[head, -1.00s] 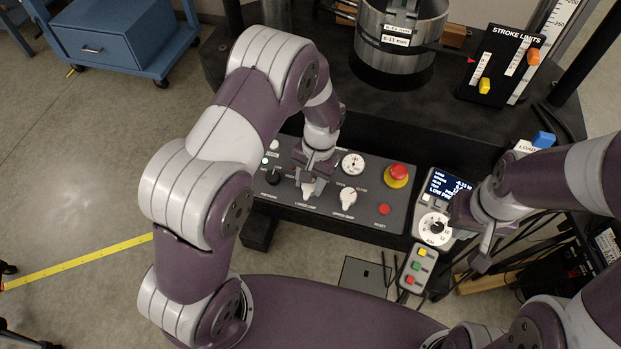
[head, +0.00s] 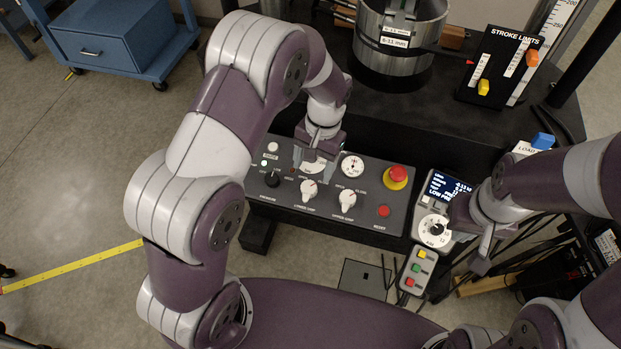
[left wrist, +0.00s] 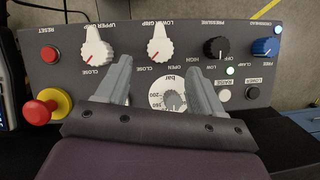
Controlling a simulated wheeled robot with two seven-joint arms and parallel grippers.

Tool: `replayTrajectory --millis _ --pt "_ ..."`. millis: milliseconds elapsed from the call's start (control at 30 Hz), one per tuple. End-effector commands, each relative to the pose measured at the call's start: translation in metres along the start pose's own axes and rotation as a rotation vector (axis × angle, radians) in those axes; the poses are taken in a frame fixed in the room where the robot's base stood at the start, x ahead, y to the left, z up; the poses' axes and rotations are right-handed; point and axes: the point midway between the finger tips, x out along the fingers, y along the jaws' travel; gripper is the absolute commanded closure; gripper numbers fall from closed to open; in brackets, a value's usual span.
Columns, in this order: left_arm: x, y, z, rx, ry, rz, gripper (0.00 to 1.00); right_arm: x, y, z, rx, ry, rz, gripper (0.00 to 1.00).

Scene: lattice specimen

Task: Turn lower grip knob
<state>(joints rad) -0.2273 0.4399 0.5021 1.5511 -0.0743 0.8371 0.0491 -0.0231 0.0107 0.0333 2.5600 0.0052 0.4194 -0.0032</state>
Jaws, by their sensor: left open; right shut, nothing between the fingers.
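The lower grip knob (head: 309,190) is a white knob on the dark control panel (head: 383,187). My left gripper (head: 311,168) is open and empty, behind the knob and over a round gauge. In the left wrist view its fingers (left wrist: 160,72) are spread on either side of the gauge, with the knob clear beyond their tips. My right gripper (head: 482,262) is shut and empty, beside a round white dial at the right.
The similar upper grip knob (head: 347,201) is close on the right of the lower one. A red emergency button (head: 398,174), a red reset button (head: 384,211) and a black pressure knob (head: 272,178) share the panel. A button pendant (head: 416,268) is at the lower right.

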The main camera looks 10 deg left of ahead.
Motion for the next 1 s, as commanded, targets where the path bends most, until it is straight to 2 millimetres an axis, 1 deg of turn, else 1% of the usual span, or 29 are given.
replayTrajectory --millis 33,133,200,300,1000 --pt "-0.013 0.000 -0.001 0.000 0.005 0.000 0.33 0.001 0.000 0.000 0.000 0.000 0.000 1.00" --pt "-0.035 0.000 0.000 0.000 0.003 0.000 0.33 0.002 0.000 0.000 0.000 0.000 0.000 1.00" --pt "-0.053 0.000 0.001 0.001 0.000 0.000 0.33 -0.012 0.000 -0.001 0.000 0.000 0.000 1.00" --pt "-0.060 0.000 0.001 0.001 -0.001 0.000 0.33 -0.015 0.000 -0.002 0.000 0.001 0.000 1.00" --pt "-0.059 0.000 0.000 0.001 -0.001 0.000 0.33 -0.014 0.000 -0.002 0.000 0.000 0.000 1.00"
